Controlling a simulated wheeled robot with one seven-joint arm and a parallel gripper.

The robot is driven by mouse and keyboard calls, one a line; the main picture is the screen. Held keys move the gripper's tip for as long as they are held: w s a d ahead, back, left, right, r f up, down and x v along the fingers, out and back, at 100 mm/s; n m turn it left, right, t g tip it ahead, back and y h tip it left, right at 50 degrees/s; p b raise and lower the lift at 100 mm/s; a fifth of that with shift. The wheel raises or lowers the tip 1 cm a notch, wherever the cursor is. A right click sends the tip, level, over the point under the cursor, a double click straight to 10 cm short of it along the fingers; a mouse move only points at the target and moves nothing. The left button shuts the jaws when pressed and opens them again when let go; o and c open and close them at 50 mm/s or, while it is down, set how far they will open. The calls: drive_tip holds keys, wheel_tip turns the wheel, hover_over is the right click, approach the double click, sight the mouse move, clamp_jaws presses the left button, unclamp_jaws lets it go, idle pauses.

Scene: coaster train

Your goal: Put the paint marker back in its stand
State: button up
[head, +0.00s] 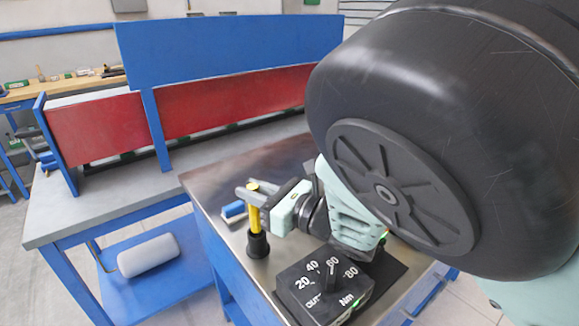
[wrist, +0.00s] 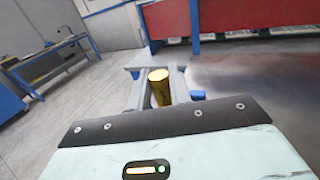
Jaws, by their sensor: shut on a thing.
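The yellow paint marker (head: 254,216) is upright near the left edge of the metal-topped table. My gripper (head: 253,190) is shut on its upper part. The black stand (head: 258,245) is a small round cup on the table, directly below the marker. The marker's lower end meets the stand's mouth in the head view; I cannot tell how deep it sits. In the wrist view the marker (wrist: 159,90) stands between the two grey fingers (wrist: 158,84), and the stand is hidden.
A dial box marked Nm (head: 325,287) lies at the table's front. A blue and white block (head: 233,211) is just left of the marker. A grey bench (head: 110,200) with red and blue panels stands to the left, with a white roll (head: 148,255) on its lower shelf.

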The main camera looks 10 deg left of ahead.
drive_tip(key=shift+f+b, duration=1.25)
drive_tip(key=shift+f, duration=0.1)
drive_tip(key=shift+b, duration=0.35)
drive_tip(key=o, duration=1)
